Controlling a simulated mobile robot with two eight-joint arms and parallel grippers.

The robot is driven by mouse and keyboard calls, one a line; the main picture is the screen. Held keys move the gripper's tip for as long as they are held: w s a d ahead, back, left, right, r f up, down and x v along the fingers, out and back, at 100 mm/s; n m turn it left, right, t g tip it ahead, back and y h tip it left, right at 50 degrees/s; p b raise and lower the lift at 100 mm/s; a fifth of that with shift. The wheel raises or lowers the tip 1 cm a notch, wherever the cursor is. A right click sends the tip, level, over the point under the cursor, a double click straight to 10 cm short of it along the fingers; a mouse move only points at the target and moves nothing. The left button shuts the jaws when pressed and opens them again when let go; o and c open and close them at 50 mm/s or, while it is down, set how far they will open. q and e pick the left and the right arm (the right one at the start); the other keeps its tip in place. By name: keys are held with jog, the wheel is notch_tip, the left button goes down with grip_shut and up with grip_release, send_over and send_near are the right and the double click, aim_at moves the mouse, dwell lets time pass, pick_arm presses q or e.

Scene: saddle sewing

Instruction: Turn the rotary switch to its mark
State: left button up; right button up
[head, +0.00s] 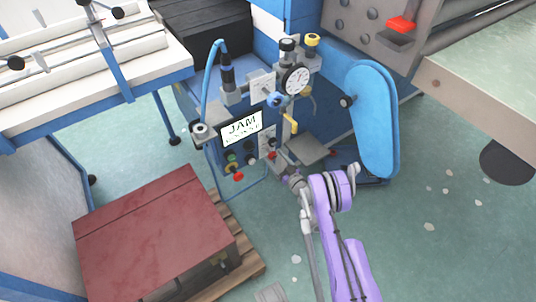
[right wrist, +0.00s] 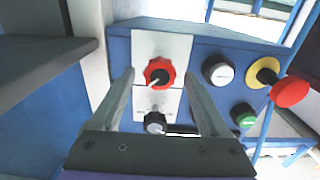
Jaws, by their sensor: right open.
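In the right wrist view a red rotary switch (right wrist: 160,73) with a pale pointer sits on a white plate on the blue panel. Its pointer slants toward the lower left; a mark on the plate is too small to make out. A black knob with a grey face (right wrist: 155,122) is below it, partly behind my gripper's body. My right gripper (right wrist: 158,78) is open, its two fingers pointing at the panel on either side of the red switch, with gaps between. In the head view my right gripper (head: 276,162) is at the machine's front panel. My left gripper is not in view.
A white button (right wrist: 218,72), a green button (right wrist: 243,116) and a red mushroom button (right wrist: 290,91) on a yellow collar are to the right. In the head view a lit display (head: 241,128) reads JAM. A dark red box (head: 152,235) stands on a pallet at the left.

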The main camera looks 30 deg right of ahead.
jog(key=shift+w, duration=0.25)
grip_shut()
dwell(0.4)
